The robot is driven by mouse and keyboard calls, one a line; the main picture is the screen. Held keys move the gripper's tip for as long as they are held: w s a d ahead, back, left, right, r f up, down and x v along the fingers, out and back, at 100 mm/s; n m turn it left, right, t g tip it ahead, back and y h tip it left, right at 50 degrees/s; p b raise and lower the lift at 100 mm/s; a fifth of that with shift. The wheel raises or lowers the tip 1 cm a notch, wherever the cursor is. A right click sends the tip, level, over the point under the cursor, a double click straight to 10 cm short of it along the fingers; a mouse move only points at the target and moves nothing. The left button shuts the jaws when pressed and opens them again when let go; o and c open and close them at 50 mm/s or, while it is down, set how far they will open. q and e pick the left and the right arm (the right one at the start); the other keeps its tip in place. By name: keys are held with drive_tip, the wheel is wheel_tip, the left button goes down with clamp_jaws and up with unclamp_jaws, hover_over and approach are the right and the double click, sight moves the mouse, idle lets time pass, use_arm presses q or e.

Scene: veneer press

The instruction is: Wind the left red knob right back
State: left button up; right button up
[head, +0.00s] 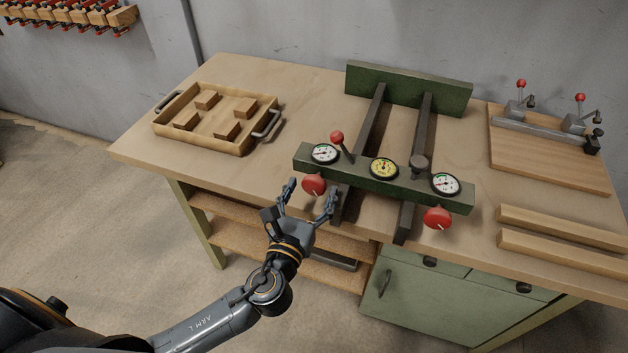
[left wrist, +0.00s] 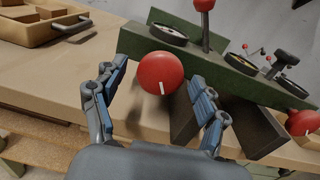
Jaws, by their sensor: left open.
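The left red knob (head: 313,184) sits on the front of the green press beam (head: 362,175), below the left dial. In the left wrist view the knob (left wrist: 160,73) is round with a white mark on its lower face. My left gripper (head: 310,197) is open in front of the knob. In the left wrist view its two blue-padded fingers (left wrist: 160,92) stand on either side of the knob, apart from it as far as I can see. The right red knob (head: 437,218) is at the beam's other end. My right gripper is not in view.
Three dials, including the left dial (head: 324,153), and a red-topped lever (head: 338,138) are on the beam. A wooden tray (head: 200,141) with several blocks stands at left. A clamp board (head: 550,150) and two wood strips (head: 560,238) lie at right.

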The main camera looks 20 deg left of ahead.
use_arm(q)
drive_tip(key=shift+w, duration=1)
drive_tip(key=c, duration=1.2)
drive_tip(key=shift+n, duration=0.3)
